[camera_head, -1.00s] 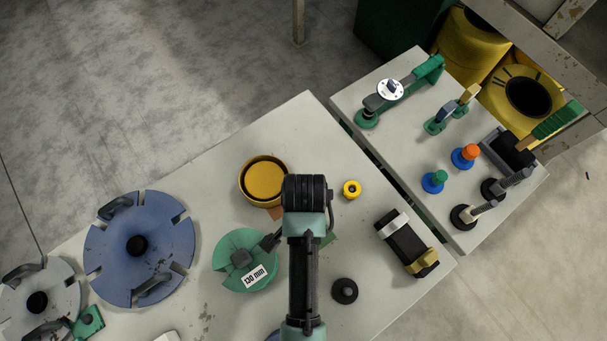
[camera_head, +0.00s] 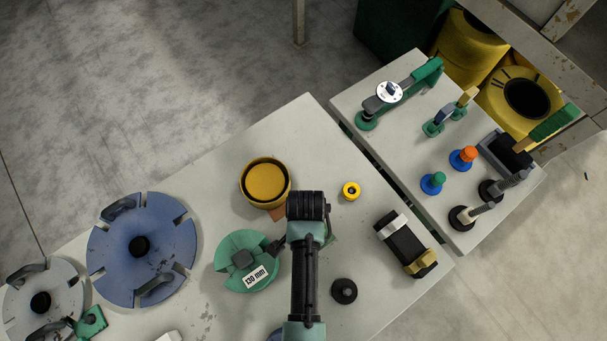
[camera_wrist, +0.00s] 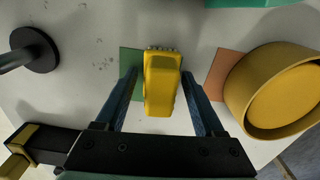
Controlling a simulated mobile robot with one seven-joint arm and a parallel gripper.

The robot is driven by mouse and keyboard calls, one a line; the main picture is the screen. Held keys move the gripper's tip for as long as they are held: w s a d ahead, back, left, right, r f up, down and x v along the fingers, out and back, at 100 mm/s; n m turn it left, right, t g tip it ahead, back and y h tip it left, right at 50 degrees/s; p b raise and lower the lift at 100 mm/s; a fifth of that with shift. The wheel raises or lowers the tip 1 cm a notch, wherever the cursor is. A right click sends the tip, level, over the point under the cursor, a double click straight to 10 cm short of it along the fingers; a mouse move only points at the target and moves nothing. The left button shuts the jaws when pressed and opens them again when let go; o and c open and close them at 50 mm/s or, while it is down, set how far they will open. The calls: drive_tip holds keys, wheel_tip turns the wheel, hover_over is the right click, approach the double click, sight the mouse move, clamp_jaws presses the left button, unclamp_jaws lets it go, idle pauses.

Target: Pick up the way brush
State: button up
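The way brush (camera_wrist: 162,82) appears to be the yellow block in the middle of the wrist view, with a row of short greyish tufts along its far edge. It lies between a green patch (camera_wrist: 132,62) and an orange-brown patch. My gripper (camera_wrist: 162,100) is open, with one blue finger on each side of the yellow block and visible gaps to it. I cannot tell how far the fingertips are above the table. In the head view my arm's dark wrist (camera_head: 307,207) covers the brush and the fingers.
A yellow round container (camera_head: 266,182) is close by, beside the orange-brown patch. A green 130 mm disc (camera_head: 245,260), a black knob (camera_head: 344,291), a yellow ring (camera_head: 351,190) and a black block with pale bands (camera_head: 407,243) surround the spot. A second table (camera_head: 400,140) holds several tools.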

clamp_jaws()
wheel_tip(320, 180, up, 10)
drive_tip(key=shift+r+b, duration=0.1)
drive_tip(key=shift+b, duration=0.25)
idle(0.5)
drive_tip(key=shift+c, duration=2.2)
unclamp_jaws()
drive_tip(key=c, duration=0.5)
